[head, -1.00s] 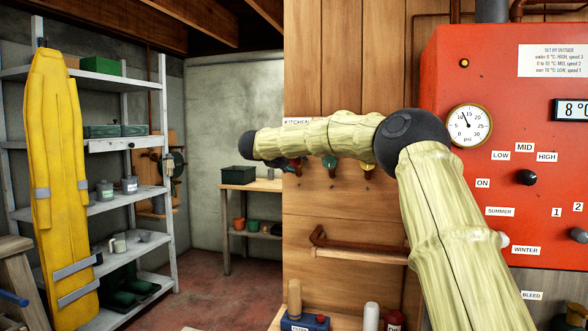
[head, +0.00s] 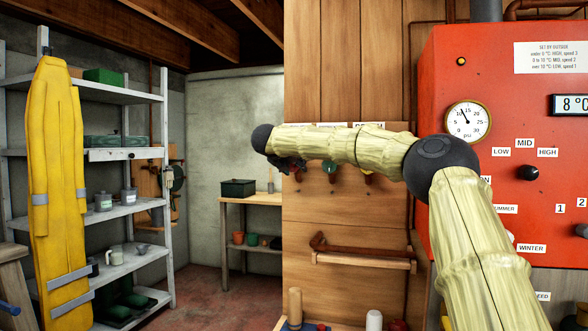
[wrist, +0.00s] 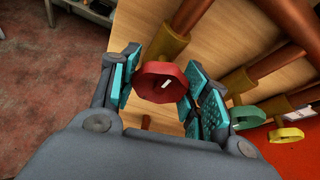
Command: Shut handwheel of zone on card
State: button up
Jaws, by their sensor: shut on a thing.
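In the wrist view a red handwheel (wrist: 160,82) with a white mark sits between the teal pads of my gripper (wrist: 157,90). My gripper is shut on this wheel, with pads on both sides of it. A green handwheel (wrist: 248,117) and a yellow handwheel (wrist: 287,135) stand to its right on copper pipes, apart from my gripper. In the head view my gripper (head: 287,163) is at the left edge of the wooden panel, partly hidden by my arm. The green handwheel (head: 329,167) shows below my arm. The zone labels above are mostly covered by my arm. I see no readable card naming a zone.
A red boiler cabinet (head: 470,70) with a gauge (head: 468,122) and knobs is at the right. Floor between is clear.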

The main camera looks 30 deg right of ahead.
jog(key=shift+f, duration=0.1)
jog(key=o, duration=1)
jog(key=shift+w, duration=0.1)
jog(key=v, duration=1.2)
